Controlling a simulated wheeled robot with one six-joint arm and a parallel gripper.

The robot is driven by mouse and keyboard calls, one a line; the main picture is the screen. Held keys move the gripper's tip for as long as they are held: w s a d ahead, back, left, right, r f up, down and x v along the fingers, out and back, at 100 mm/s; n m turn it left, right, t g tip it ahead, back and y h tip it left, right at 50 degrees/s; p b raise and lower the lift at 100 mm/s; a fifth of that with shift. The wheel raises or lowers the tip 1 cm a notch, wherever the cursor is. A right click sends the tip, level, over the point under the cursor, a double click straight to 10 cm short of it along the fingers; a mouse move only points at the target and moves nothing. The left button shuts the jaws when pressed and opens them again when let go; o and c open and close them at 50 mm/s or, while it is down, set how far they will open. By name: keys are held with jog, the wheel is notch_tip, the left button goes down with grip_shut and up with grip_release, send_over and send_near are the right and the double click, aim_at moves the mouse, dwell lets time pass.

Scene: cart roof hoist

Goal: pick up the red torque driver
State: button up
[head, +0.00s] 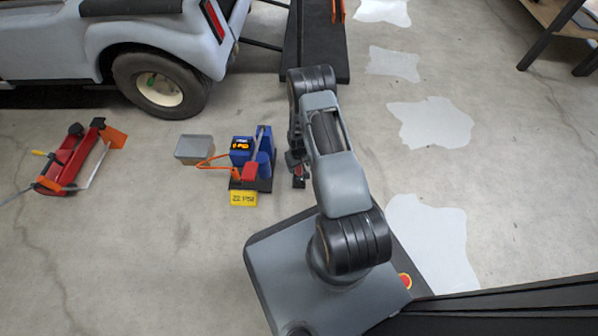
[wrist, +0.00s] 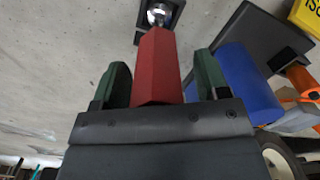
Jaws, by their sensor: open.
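The red torque driver (wrist: 158,68) fills the middle of the wrist view, between the two green fingers of my gripper (wrist: 163,82). The fingers are open, with a visible gap on each side of the red body. Its far end meets a silver round piece in a dark holder (wrist: 146,37). In the head view my gripper (head: 297,160) is low over the floor, right of the blue tool tray. My arm hides much of the driver there; only a little red shows above a small black base (head: 299,182).
A dark tray (head: 262,185) with blue parts, a red piece and a yellow label (head: 243,198) stands close left. A grey box (head: 194,149) and a red jack (head: 75,157) lie farther left. A cart wheel (head: 160,83) is behind. Floor to the right is clear, with pale patches (head: 432,123).

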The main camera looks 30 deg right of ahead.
jog(key=shift+c, duration=0.4)
jog(key=shift+r, duration=0.1)
grip_shut()
